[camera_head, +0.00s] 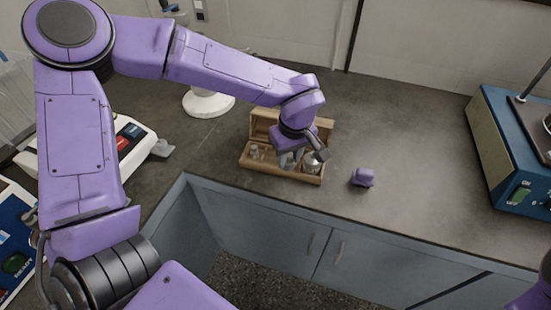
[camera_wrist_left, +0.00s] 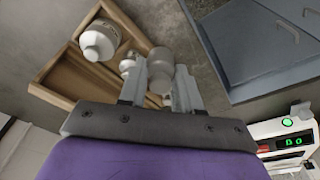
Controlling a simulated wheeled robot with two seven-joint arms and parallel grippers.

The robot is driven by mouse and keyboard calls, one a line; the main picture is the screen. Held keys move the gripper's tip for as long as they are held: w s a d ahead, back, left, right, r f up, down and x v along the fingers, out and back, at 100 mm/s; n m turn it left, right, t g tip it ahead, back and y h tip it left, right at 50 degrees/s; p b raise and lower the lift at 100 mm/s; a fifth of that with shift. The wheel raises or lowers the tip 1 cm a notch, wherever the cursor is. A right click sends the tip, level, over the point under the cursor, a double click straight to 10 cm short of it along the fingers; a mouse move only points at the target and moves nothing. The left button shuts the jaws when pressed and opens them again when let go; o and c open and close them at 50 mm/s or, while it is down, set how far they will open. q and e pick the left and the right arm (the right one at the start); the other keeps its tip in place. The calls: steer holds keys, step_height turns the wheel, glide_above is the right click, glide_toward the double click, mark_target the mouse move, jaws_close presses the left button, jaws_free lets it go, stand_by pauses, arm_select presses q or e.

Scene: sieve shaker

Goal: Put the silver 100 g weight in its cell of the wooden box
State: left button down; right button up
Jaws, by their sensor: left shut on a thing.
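The wooden box (camera_head: 270,170) stands open on the counter, its lid raised at the back. My left gripper (camera_head: 290,160) is low over its middle. In the left wrist view, the gripper (camera_wrist_left: 160,78) is shut on a silver weight (camera_wrist_left: 160,63), which appears near one wall of the box (camera_wrist_left: 52,88). I cannot tell whether it is inside a cell. A large silver weight (camera_head: 312,163) stands in the right end of the box; it also shows in the wrist view (camera_wrist_left: 100,40). A smaller weight (camera_wrist_left: 127,65) is beside the held one. Another silver weight (camera_head: 257,151) is at the left end.
A small purple object (camera_head: 363,177) sits on the counter right of the box. A blue device (camera_head: 500,150) stands at the right. A white device with a display (camera_head: 130,135) is at the left, a white round base (camera_head: 208,103) behind. The counter's middle right is clear.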

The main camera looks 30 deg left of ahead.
arm_select(q)
steer(key=n, duration=0.4)
steer(key=shift+s+a+r+g, duration=0.25)
steer(key=shift+a+r+g, duration=0.05)
steer(key=shift+a+r, duration=0.1)
steer(key=n, duration=0.3)
steer(key=shift+s+a+r+g, duration=0.15)
steer(key=shift+a+r+g, duration=0.05)
steer(key=shift+a+g, duration=0.1)
steer(key=s+a+r+n+g+h+b, duration=0.1)
steer(key=s+n, duration=0.1)
steer(key=n, duration=0.7)
steer(key=s+a+r+n+g+h, duration=0.1)
steer(key=s+a+n, duration=0.1)
steer(key=n, duration=0.7)
steer(key=n+t+h, duration=0.1)
steer(key=n+t, duration=0.1)
steer(key=n, duration=1.4)
glide_above(273, 161)
steer(key=f, duration=0.7)
steer(key=shift+s+a+f, duration=0.15)
steer(key=shift+a+f, duration=0.15)
step_height(273, 161, down, 2)
steer(key=shift+f+p, duration=0.25)
steer(key=shift+p, duration=0.55)
steer(key=shift+f, duration=0.4)
